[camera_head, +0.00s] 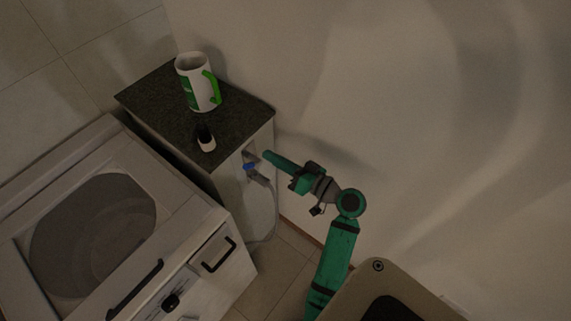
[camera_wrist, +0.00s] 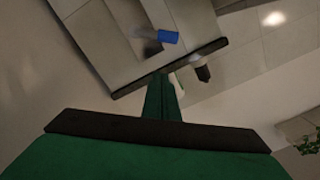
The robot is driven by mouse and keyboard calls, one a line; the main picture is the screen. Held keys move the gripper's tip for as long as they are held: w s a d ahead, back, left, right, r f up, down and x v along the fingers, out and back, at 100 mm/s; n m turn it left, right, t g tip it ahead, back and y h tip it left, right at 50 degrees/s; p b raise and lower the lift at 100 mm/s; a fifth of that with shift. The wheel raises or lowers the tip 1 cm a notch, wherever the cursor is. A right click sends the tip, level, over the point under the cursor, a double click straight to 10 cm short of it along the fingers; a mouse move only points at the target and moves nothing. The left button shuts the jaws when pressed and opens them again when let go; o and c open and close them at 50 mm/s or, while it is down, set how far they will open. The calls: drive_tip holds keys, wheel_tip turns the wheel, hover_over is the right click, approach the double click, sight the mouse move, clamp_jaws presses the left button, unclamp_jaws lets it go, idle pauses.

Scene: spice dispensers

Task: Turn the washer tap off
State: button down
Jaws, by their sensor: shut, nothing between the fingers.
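The tap (camera_head: 250,167) has a blue handle and sits on the side of the small cabinet in the head view. Its blue handle (camera_wrist: 167,37) also shows in the wrist view, just beyond the fingertips. My gripper (camera_head: 266,155) has green fingers that point left toward the cabinet, close to the tap and slightly above and right of it in the picture. In the wrist view the fingers (camera_wrist: 160,80) are together and empty. I cannot tell whether they touch the tap. The washer (camera_head: 190,230) stands at the lower left in the head view, with a round window on top.
The cabinet's dark top (camera_head: 150,100) bears a white mug (camera_head: 190,85) with a green handle and a small black-and-white bottle (camera_head: 206,138). A pale hose (camera_head: 272,210) hangs below the tap. The bare wall (camera_head: 400,130) lies close behind my arm.

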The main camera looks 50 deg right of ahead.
sight(260, 165)
drive_tip(key=w+a+f, duration=0.2)
drive_tip(key=w+f, duration=0.1)
drive_tip(key=shift+a+f, duration=0.15)
drive_tip(key=shift+a, duration=0.25)
drive_tip(key=shift+s+d, duration=0.1)
idle(0.4)
drive_tip(key=shift+n, duration=0.3)
